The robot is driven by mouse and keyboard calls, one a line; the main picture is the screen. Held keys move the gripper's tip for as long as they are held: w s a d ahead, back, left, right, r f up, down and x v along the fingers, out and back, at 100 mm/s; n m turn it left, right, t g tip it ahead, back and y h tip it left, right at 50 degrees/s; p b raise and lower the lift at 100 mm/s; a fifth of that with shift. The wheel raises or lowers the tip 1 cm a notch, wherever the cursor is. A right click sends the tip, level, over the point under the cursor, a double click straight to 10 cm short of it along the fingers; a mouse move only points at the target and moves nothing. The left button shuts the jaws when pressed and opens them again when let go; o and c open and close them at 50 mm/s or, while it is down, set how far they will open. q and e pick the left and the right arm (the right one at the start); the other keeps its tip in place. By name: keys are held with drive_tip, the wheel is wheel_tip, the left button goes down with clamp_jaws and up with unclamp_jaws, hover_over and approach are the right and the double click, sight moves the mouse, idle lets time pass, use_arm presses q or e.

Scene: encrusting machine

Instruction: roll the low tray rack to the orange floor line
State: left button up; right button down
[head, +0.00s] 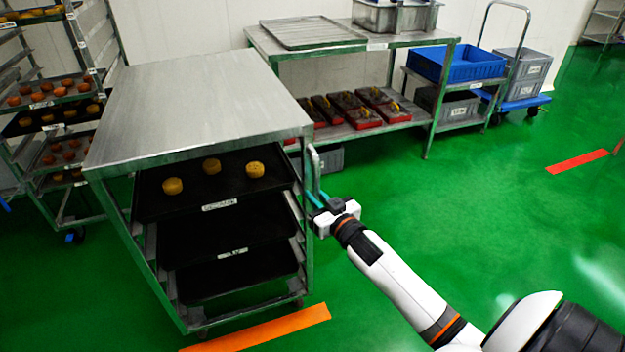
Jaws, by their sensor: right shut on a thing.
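The low tray rack (200,98) stands at the left of the head view, with a flat steel top and black trays (214,203) below. Several yellow round cakes sit on its top tray. My right gripper (319,206) is shut on the rack's upright handle (314,172) at the rack's right side. The orange floor line (262,330) runs on the green floor at the rack's front, close to its front wheels (202,334). Part of the line is hidden behind the rack's lower corner or out of frame. My left gripper is not in view.
A tall rack (62,215) with buns stands close at left. A steel table (432,135) with red-based items below stands behind. A blue crate (456,63) and a blue-based cart (520,103) are at the back. A red floor mark (577,161) lies right. Green floor is clear at right.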

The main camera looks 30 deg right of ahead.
drive_tip(key=shift+s+r, duration=0.3)
drive_tip(key=shift+s, duration=0.15)
drive_tip(key=shift+f, duration=0.1)
drive_tip(key=shift+w+f, duration=0.2)
drive_tip(key=shift+w, duration=0.15)
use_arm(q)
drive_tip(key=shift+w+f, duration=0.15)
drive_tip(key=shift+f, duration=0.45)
use_arm(e)
drive_tip(key=c, duration=1.4)
unclamp_jaws()
drive_tip(key=shift+s, duration=0.1)
drive_tip(key=shift+c, duration=0.2)
drive_tip(key=shift+s, duration=0.25)
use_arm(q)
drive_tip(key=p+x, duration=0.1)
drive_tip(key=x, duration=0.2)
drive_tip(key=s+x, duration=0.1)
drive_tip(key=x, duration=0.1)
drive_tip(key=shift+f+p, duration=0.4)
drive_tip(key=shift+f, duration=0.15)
use_arm(e)
drive_tip(key=s, duration=1.1)
drive_tip(key=shift+s+a, duration=0.25)
